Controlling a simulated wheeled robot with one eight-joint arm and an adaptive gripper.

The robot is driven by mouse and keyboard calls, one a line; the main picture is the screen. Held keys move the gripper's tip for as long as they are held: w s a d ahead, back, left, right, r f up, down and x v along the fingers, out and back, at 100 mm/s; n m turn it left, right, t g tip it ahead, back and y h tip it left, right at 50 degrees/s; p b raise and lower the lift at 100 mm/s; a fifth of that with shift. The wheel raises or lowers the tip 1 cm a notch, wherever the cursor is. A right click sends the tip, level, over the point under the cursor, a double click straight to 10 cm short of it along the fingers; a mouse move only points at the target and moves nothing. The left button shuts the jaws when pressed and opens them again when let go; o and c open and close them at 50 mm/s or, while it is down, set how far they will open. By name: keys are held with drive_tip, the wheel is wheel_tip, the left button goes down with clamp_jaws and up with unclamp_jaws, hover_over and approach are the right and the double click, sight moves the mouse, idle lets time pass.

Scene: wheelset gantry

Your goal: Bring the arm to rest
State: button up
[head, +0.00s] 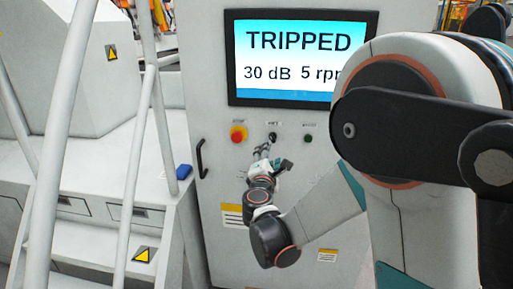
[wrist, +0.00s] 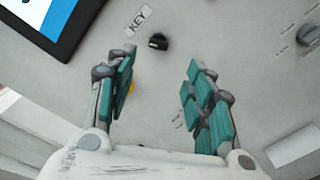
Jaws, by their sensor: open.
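My arm reaches from the right of the head view to a grey control cabinet (head: 215,150). My gripper (head: 265,153) is in front of the cabinet face, just below a row of controls. In the wrist view my gripper (wrist: 155,95) has its teal-padded fingers spread wide, with nothing between them. A black key switch (wrist: 158,41) beside a label reading KEY lies beyond the fingertips, apart from them. In the head view the key switch (head: 272,137) is just above the gripper.
The cabinet screen (head: 290,55) reads TRIPPED, 30 dB and 5 rp, its end hidden by my arm. A red emergency stop (head: 238,134) and a green button (head: 308,138) flank the key switch. A door handle (head: 202,158), white rails (head: 128,190) and steps (head: 90,205) stand left.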

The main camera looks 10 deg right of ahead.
drive_tip(key=s+d+r+m+g, duration=0.1)
drive_tip(key=s+d+m+g, duration=0.2)
drive_tip(key=s+d+m, duration=0.4)
drive_tip(key=s+d+r+m+g, duration=0.1)
drive_tip(key=s+d+m+g, duration=0.2)
drive_tip(key=s, duration=0.6)
drive_tip(key=s+a+f+m+g+y, duration=0.2)
drive_tip(key=s+m, duration=0.3)
drive_tip(key=s, duration=0.5)
drive_tip(key=s+a+f+m+g+y, duration=0.2)
drive_tip(key=s+a+f+m+y, duration=0.1)
drive_tip(key=s, duration=0.7)
drive_tip(key=shift+a+f+m+y, duration=0.35)
drive_tip(key=shift+a+m, duration=0.35)
drive_tip(key=shift+m, duration=0.4)
drive_tip(key=shift+c, duration=0.3)
